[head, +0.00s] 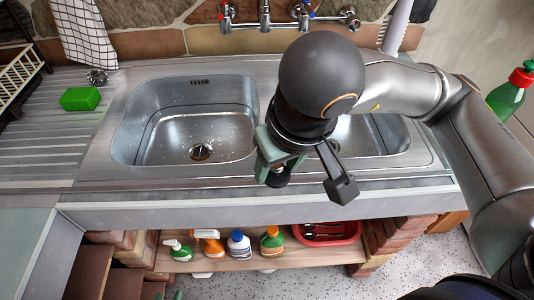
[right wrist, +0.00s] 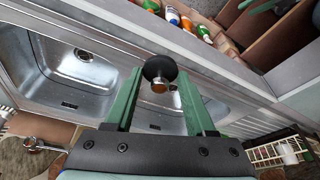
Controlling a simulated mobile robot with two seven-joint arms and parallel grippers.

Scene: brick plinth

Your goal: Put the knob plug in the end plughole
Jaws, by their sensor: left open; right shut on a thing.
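The knob plug (right wrist: 160,70), a black disc with a copper-coloured knob, is at the fingertips of my right gripper (right wrist: 160,85). In the head view my right gripper (head: 279,165) is above the sink's front middle, with the dark plug (head: 278,180) below its green fingers. The left bowl's plughole (head: 200,152) is open to view, left of and behind the gripper. The right bowl's plughole is hidden by my arm in the head view, but a plughole (right wrist: 82,53) shows in the left bowl of the right wrist view.
A green sponge (head: 80,98) and a small metal piece (head: 97,77) lie on the left drainboard, near a dish rack (head: 18,75). Taps (head: 265,15) line the back wall. Bottles (head: 239,243) and a red basin (head: 326,234) sit on the shelf below.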

